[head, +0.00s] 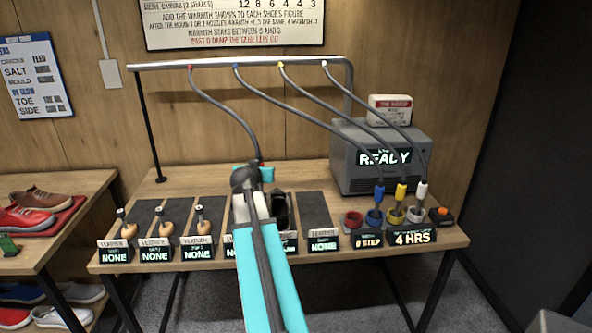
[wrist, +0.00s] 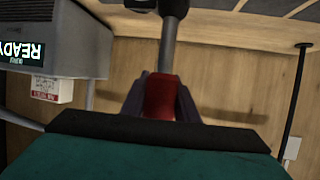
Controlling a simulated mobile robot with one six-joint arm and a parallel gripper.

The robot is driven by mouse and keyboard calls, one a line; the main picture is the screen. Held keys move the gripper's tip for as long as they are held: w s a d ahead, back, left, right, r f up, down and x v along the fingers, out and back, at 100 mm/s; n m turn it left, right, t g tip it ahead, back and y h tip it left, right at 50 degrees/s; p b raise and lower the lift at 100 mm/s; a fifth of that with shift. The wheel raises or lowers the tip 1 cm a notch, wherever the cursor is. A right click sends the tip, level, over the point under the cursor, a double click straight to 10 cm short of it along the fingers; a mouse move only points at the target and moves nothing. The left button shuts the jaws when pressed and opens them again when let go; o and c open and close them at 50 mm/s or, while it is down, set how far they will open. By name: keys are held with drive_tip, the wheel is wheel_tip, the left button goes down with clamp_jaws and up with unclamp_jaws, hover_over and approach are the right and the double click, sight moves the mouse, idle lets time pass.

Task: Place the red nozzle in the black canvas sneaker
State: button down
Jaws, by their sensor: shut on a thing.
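My gripper (wrist: 160,112) is shut on the red nozzle (wrist: 160,90), seen between its two dark fingers in the wrist view. A grey hose (head: 222,103) runs from the nozzle up to the red fitting on the overhead rail. In the head view my gripper is above the back of the bench, behind the shoes, and my arm covers most of it. A black shoe (head: 281,207), seemingly the black canvas sneaker, stands just right of my arm, beside a pale shoe (head: 262,205). The black shoe is partly hidden, and the nozzle appears apart from it.
Blue (head: 379,194), yellow (head: 400,192) and white (head: 421,191) nozzles stand in cups at the right, beside an empty red cup (head: 352,220). A grey box (head: 350,150) reading READY stands behind. Hoses hang from the rail (head: 240,63). An empty dark mat (head: 314,209) lies right of the black shoe.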

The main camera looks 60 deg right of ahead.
drive_tip(key=w+a+r+n+t+y, duration=0.1)
drive_tip(key=w+a+n+t, duration=0.1)
drive_tip(key=w+a, duration=0.45)
drive_tip(key=w+a+n+t+y, duration=0.1)
drive_tip(key=w+a, duration=0.3)
drive_tip(key=a, duration=0.5)
drive_tip(key=w+a+r+n+t+y, duration=0.1)
drive_tip(key=w+a+n+y, duration=0.2)
drive_tip(key=a, duration=1.2)
drive_tip(key=w+a+r+n+t+y, duration=0.1)
drive_tip(key=w+a+n+t+y, duration=0.1)
drive_tip(key=a, duration=1.2)
drive_tip(key=w+a+r+n+t+y, duration=0.1)
drive_tip(key=w+a+n+y, duration=0.3)
drive_tip(key=a, duration=1.1)
drive_tip(key=shift+w+a+r+y+b, duration=0.3)
drive_tip(key=shift+r+y+b, duration=0.1)
drive_tip(key=shift+r, duration=0.15)
drive_tip(key=shift+s, duration=0.1)
